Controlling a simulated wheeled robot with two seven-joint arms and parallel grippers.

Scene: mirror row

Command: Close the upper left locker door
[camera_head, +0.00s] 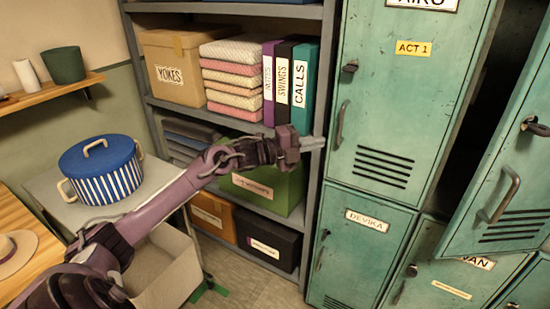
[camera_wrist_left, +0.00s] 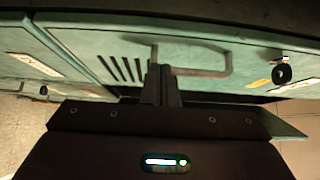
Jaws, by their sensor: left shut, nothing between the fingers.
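The upper left locker door (camera_head: 390,120) is teal, with a yellow "ACT 1" label and vent slots low down. In the head view it looks flush or nearly flush with its frame; I cannot tell if a small gap is left. Its bar handle (camera_head: 340,125) is near its left edge and also shows in the left wrist view (camera_wrist_left: 215,70). My left gripper (camera_head: 318,143) is shut and empty at the door's left edge, just left of the handle. In the left wrist view its fingers (camera_wrist_left: 160,85) overlap the handle; contact is unclear. My right gripper is not in view.
The neighbouring upper locker door (camera_head: 510,180) stands open at the right, with a dark interior behind it. Closed lower doors (camera_head: 360,250) sit below. A grey shelf (camera_head: 315,150) with boxes stands left of the lockers. A blue striped pot (camera_head: 105,170) is on a side table.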

